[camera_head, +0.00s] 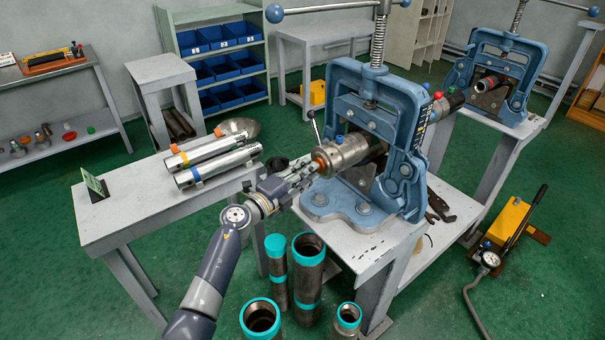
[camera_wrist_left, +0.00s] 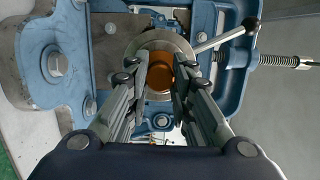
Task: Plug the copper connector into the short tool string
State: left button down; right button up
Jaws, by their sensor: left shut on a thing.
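A blue pipe vise (camera_head: 402,170) on the near bench clamps a metal tool string (camera_head: 345,152) with a silvery end facing left. My left gripper (camera_head: 312,170) is at that end, shut on the copper connector (camera_head: 320,160). In the left wrist view, the orange-brown connector (camera_wrist_left: 160,74) lies between the two fingers (camera_wrist_left: 159,80), in line with the round silvery end of the tool string (camera_wrist_left: 150,42). The connector's far part is hidden, so I cannot tell how deep it sits. My right gripper is not in view.
A second blue vise (camera_head: 505,75) holds another pipe at the back right. A grey table (camera_head: 130,215) at left carries shiny cylinders (camera_head: 218,164). Teal-collared pipes (camera_head: 308,270) stand on the floor in front. The vise's lever (camera_head: 315,128) rises close above my left gripper.

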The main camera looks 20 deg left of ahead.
pick_arm(q)
jog(key=c, duration=1.3)
grip_release()
jog(key=shift+w+d, duration=0.1)
jog(key=shift+w, duration=0.05)
